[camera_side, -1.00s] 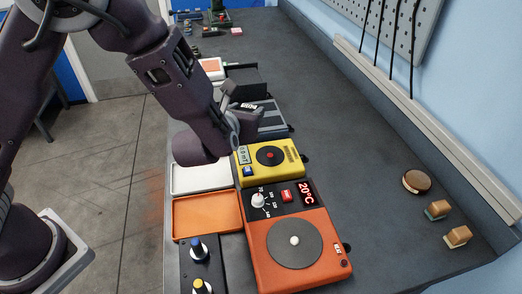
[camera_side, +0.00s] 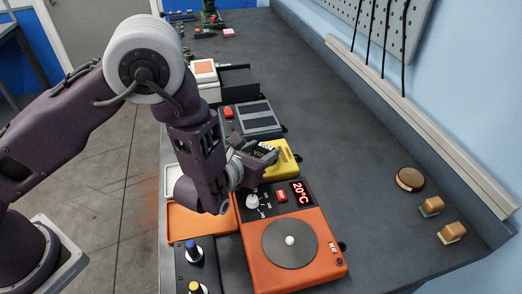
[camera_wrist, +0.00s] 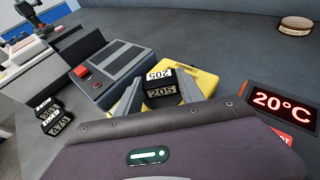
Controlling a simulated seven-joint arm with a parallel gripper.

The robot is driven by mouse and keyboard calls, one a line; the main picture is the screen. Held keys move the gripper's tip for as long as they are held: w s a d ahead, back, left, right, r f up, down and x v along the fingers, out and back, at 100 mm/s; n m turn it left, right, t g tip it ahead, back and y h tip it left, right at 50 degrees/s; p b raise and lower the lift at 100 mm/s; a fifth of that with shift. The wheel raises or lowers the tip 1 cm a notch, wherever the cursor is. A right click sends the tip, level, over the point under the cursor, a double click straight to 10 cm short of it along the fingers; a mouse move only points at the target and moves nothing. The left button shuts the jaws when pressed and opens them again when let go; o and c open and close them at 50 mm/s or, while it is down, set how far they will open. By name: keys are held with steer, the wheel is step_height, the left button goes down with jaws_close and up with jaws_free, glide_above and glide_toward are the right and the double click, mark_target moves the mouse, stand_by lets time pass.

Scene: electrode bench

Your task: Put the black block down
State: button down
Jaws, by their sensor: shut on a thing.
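My gripper (camera_side: 256,160) is shut on a black block (camera_side: 263,149) with a white top. The block is over the yellow device (camera_side: 286,164), which also shows behind the fingers in the wrist view (camera_wrist: 205,82). My gripper hides much of this device. I cannot tell whether the block touches it.
The orange hotplate (camera_side: 312,258), reading 20°C, is in front. A grey device (camera_side: 254,119) with a red button stands behind. An orange tray (camera_side: 190,222) is at left. Two more black blocks (camera_wrist: 47,108) (camera_wrist: 57,127) show in the wrist view. The right bench is mostly clear.

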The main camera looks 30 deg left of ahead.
steer(key=c, duration=0.7)
jaws_free()
steer(key=shift+f, duration=0.1)
